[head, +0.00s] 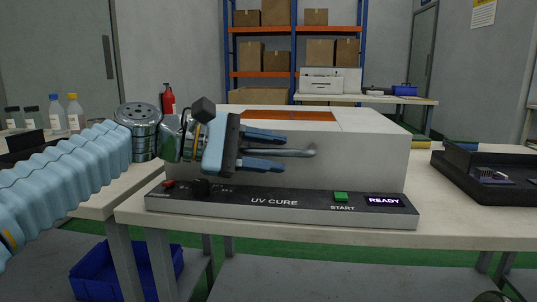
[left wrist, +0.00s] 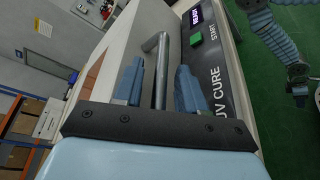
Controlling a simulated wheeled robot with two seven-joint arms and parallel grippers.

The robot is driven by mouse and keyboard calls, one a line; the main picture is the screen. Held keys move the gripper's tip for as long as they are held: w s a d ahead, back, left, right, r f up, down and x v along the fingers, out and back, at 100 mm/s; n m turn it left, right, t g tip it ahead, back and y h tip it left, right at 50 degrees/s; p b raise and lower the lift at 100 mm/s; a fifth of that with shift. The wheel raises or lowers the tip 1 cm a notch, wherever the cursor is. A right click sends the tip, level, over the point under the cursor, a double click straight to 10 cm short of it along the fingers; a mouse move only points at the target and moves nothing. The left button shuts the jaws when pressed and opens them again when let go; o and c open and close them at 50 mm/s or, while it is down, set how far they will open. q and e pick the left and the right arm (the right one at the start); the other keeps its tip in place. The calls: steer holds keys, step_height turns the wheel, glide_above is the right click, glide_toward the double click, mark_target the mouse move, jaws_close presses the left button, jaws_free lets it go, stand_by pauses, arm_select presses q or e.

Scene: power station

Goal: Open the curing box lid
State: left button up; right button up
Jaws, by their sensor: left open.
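The curing box (head: 370,160) is a pale grey box on the bench, with an orange panel (head: 285,115) on top. Its lid (head: 375,119) looks shut. A dark front strip (head: 240,203) reads UV CURE, with a green START button (head: 341,196) and a READY display (head: 384,201). A grey bar handle (head: 311,153) is on the front face. My left gripper (head: 284,151) is open, with the handle between its fingers; in the left wrist view the bar (left wrist: 160,75) runs between both fingers with gaps. My right gripper (left wrist: 299,88) shows small, its jaws unclear.
A dark tray (head: 485,180) with small parts stands on the bench at right. Bottles (head: 65,115) stand on the left bench beyond my left arm. Shelves with cardboard boxes (head: 275,55) and a printer (head: 325,80) are behind. A blue bin (head: 110,275) is below.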

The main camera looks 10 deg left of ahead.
arm_select(q)
steer(key=shift+c, duration=0.3)
jaws_close()
steer(key=w+r+p, duration=0.5)
steer(key=r+p, duration=0.4)
steer(key=p, duration=0.1)
steer(key=w+r+n+p, duration=0.1)
steer(key=w+r+p, duration=0.5)
steer(key=r+p, duration=0.4)
steer(key=shift+w+r+g+p, duration=0.15)
steer(key=shift+w+g+p, duration=0.15)
steer(key=shift+g, duration=0.1)
